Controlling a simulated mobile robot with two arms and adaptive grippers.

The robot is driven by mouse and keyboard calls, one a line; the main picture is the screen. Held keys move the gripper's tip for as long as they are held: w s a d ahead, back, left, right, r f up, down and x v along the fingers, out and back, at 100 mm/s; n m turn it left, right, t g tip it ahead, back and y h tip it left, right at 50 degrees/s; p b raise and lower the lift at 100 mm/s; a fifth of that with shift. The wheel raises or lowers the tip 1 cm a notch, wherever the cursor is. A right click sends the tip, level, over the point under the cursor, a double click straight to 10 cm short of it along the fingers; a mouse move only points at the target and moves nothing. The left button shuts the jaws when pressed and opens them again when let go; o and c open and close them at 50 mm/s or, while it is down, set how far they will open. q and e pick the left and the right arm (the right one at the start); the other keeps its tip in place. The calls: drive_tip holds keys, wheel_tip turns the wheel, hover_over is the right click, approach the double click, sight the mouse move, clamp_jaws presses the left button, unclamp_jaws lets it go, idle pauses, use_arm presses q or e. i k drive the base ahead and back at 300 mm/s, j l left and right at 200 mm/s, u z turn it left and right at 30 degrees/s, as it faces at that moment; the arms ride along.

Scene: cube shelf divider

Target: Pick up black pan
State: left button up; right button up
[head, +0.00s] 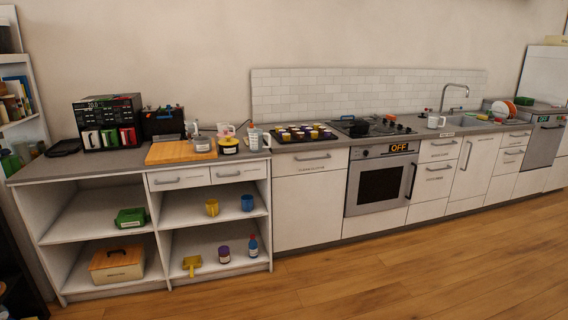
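A small dark round item that looks like the black pan (357,129) sits on the black stovetop (385,125), on its left half. It is far off and blends with the hob, so its handle is hard to make out. A flat black item (64,148) lies at the left end of the counter; I cannot tell whether it is a pan or a tray. Neither of my grippers is in view.
The oven (381,184) is below the stovetop. A muffin tray (303,133) with several cups lies left of the hob. A cutting board (181,152) and jugs stand further left, above open shelves (105,223). The wooden floor (400,275) in front is clear.

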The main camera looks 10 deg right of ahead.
sight(360, 127)
drive_tip(key=i+l+z, duration=0.3)
drive_tip(key=i, duration=0.85)
drive_tip(key=i+z, duration=0.3)
drive_tip(key=i, duration=0.85)
drive_tip(key=l, duration=0.05)
